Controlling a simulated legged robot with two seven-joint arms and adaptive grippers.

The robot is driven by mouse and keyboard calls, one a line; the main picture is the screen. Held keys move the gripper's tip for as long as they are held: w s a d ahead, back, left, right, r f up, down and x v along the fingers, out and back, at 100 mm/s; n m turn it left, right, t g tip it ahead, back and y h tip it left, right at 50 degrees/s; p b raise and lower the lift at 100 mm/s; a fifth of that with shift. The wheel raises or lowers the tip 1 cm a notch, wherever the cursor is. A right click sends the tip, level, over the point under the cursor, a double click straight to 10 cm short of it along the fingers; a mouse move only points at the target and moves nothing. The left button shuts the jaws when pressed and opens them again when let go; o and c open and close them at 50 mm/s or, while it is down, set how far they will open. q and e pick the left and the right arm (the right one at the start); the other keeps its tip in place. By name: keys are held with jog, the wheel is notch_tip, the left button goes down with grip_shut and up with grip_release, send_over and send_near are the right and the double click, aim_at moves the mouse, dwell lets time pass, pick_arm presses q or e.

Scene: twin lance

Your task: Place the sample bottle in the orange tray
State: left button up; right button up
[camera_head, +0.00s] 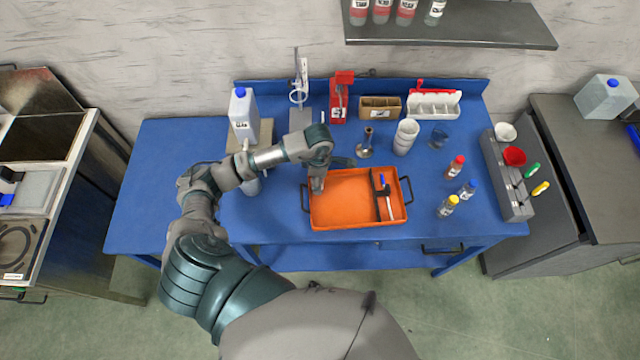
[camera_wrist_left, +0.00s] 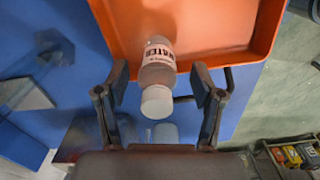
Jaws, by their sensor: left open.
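The orange tray (camera_head: 345,218) lies on the blue table, and its wall also shows in the left wrist view (camera_wrist_left: 205,60). My left gripper (camera_head: 318,184) is over the tray's left part. The fingers are open, with a gap on each side. The bottle's body overlaps the tray in this view; I cannot tell whether its base touches the tray floor. The gripper hides it in the head view. My right gripper is not in view.
Bottles with red (camera_head: 455,168), blue (camera_head: 468,190) and yellow (camera_head: 448,206) caps stand to the right. The tray's middle is clear.

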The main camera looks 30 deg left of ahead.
pick_arm(q)
notch_tip(320, 180, up, 8)
jog(key=shift+a+f+b, duration=0.15)
jog(key=shift+f+b, duration=0.05)
jog(key=shift+b, duration=0.2)
jog(key=shift+r, duration=0.3)
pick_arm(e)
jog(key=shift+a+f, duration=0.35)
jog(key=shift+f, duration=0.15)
